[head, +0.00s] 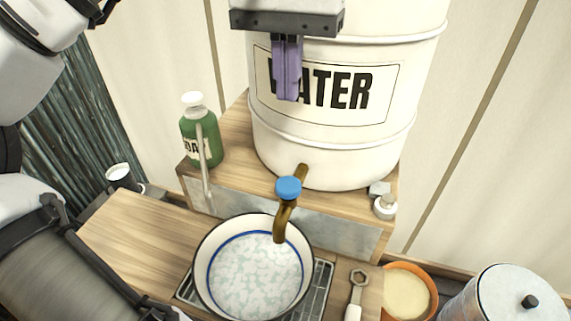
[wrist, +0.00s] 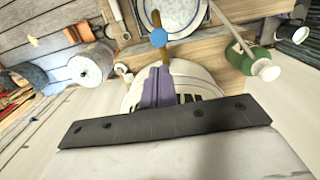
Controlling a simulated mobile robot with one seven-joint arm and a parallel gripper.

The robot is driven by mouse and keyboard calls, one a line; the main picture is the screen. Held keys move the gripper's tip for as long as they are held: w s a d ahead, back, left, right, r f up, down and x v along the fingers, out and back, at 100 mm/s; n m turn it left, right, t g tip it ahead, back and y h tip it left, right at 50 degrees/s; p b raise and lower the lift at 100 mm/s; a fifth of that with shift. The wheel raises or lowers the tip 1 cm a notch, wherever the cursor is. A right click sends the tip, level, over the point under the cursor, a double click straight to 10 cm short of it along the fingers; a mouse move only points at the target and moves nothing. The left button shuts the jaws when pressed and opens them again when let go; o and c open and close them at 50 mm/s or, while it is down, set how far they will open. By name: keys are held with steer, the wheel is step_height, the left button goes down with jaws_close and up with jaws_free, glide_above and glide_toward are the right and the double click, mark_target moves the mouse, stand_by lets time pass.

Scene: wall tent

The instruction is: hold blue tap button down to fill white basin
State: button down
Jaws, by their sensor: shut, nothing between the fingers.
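The blue tap button (head: 289,188) sits on top of a brown tap (head: 281,222) at the foot of the white WATER barrel (head: 335,155). The button also shows in the wrist view (wrist: 159,38). The white basin (head: 201,262) has a dark rim and a blue inner line. It stands under the spout, and a pale, mottled surface like water fills its inside. No stream from the spout is clear to see. My gripper (head: 287,98), with purple fingers, is shut and empty, pointing down in front of the barrel's label, above and apart from the button. Its fingers also show in the wrist view (wrist: 157,70).
A green soap bottle (head: 201,140) stands left of the barrel on the wooden shelf. A wrench (head: 356,293) lies right of the basin. An orange bowl (head: 432,292) and a lidded metal pot (head: 510,300) are at the lower right. Space between gripper and button looks clear.

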mark_target(288, 183)
steer(key=f, duration=1.4)
steer(key=shift+s+b, duration=0.3)
steer(key=shift+f+b, duration=0.95)
steer(key=shift+f, duration=0.1)
steer(key=shift+s+f, duration=0.1)
